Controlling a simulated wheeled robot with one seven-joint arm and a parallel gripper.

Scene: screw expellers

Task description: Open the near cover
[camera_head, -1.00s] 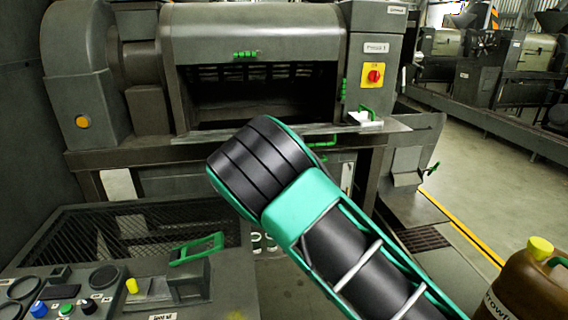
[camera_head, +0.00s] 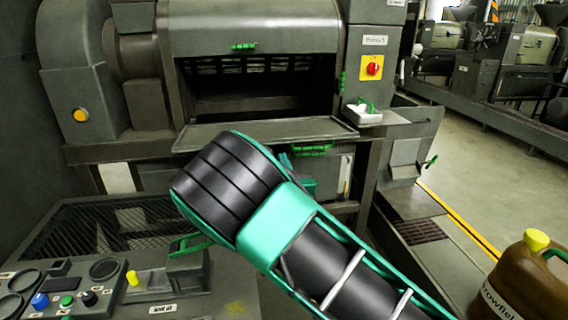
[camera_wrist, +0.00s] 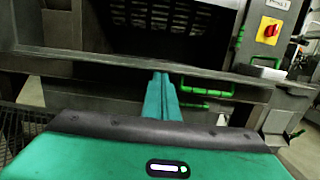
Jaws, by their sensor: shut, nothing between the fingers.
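The near press has a curved grey cover (camera_head: 262,25) with a green handle (camera_head: 243,46) near its lower edge. The cover sits raised, and the dark chamber (camera_head: 255,95) below it is open to view. My gripper (camera_head: 284,160) is mostly hidden behind my arm in the head view. In the wrist view my gripper (camera_wrist: 161,80) is shut and empty. It is in front of the press, at the ledge's front edge, well below the cover. Whether it touches the ledge I cannot tell. The cover is out of the wrist view.
A flat ledge (camera_head: 265,132) juts out below the chamber, with a green handle (camera_wrist: 205,92) under it, close right of my gripper. A control panel (camera_head: 105,285) stands front left, a brown jug (camera_head: 525,285) front right. A red switch (camera_head: 372,69) is on the press.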

